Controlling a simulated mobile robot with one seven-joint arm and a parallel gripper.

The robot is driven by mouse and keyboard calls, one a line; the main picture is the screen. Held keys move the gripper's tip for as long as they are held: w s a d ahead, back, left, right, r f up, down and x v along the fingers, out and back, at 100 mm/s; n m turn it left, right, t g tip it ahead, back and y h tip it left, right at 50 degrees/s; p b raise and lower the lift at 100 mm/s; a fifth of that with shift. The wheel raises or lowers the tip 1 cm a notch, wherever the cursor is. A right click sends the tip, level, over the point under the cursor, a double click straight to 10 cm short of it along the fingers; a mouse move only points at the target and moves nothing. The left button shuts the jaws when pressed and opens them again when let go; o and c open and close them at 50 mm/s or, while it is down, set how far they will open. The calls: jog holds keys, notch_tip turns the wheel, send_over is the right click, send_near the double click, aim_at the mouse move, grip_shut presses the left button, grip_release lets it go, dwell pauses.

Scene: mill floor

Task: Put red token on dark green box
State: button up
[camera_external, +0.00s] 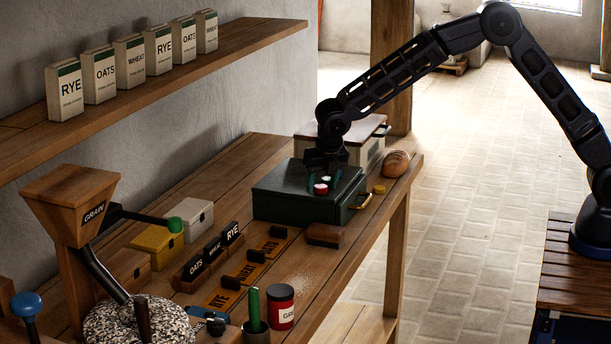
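The dark green box (275,196) stands shut on the wooden bench, with a brass handle on its right side. The red token (321,189), small and round with a pale side, is at the box's lid and looks to rest on it. A second small red and white spot shows just behind it; I cannot tell what it is. My gripper (325,178) points down over the lid, right above and behind the token. Its green-tipped fingers look apart, with the token in front of the gap. Whether they touch anything is too small to tell.
A bread loaf (396,164), a yellow token (379,189) and a brown block (325,235) are close by. A red tin (280,306), label blocks and a grain hopper (84,200) crowd the near bench.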

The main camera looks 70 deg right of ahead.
jog(key=v, duration=1.2)
jog(key=s+d+r+m, duration=0.6)
jog(key=s+r, duration=0.5)
jog(key=s, duration=0.1)
jog(key=s+d+r+m+t, duration=0.1)
jog(key=s+d+r+m, duration=0.25)
jog(key=s, duration=0.45)
jog(key=s+d+r+m, duration=0.2)
jog(key=s+d+m, duration=0.15)
jog(key=s, duration=0.35)
jog(key=s+d+f+m+y, duration=0.1)
jog(key=s+d+f+m, duration=0.1)
jog(key=s+m, duration=0.5)
jog(key=s+d+f+m+t+y, duration=0.1)
jog(key=s+m, duration=0.6)
jog(key=s, duration=1.3)
jog(key=shift+d+f, duration=0.5)
jog(key=shift+d, duration=0.5)
